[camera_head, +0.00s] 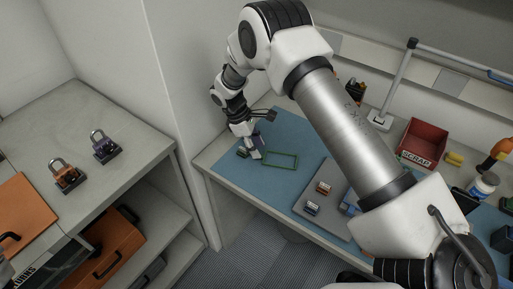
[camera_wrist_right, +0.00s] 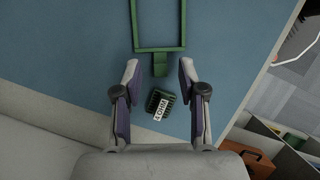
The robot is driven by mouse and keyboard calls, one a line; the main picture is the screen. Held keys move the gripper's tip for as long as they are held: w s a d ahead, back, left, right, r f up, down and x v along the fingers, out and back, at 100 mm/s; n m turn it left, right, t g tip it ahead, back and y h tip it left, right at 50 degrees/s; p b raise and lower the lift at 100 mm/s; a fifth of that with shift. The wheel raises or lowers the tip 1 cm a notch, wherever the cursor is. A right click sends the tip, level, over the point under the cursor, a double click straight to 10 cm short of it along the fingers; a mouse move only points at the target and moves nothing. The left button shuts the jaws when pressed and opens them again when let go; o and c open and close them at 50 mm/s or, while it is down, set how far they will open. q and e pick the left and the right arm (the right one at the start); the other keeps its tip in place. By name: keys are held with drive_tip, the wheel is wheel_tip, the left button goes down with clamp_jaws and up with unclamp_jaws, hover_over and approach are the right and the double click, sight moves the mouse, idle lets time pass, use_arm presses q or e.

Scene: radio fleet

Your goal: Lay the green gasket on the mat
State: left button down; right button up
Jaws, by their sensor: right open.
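The green gasket (camera_head: 281,160), a thin rectangular frame with a tab, lies flat on the blue mat (camera_head: 238,182), as far as I can tell. In the right wrist view, its near bar (camera_wrist_right: 170,49) and tab (camera_wrist_right: 159,63) show at the top, and the far side is cut off. My right gripper (camera_head: 252,152) is at the gasket's left end, low over the mat. Its fingertips (camera_wrist_right: 160,72) are open, one on each side of the tab with gaps between. My left gripper is not in view.
A grey board (camera_head: 312,194) with small parts lies right of the gasket. A red scrap bin (camera_head: 423,140) stands farther right. Padlocks (camera_head: 67,177) stand on the left shelf.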

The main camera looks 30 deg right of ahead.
drive_tip(key=b+v, duration=0.2)
drive_tip(key=v, duration=0.9)
drive_tip(key=shift+r, duration=0.3)
drive_tip(key=shift+w+a, duration=0.1)
drive_tip(key=shift+a, duration=0.05)
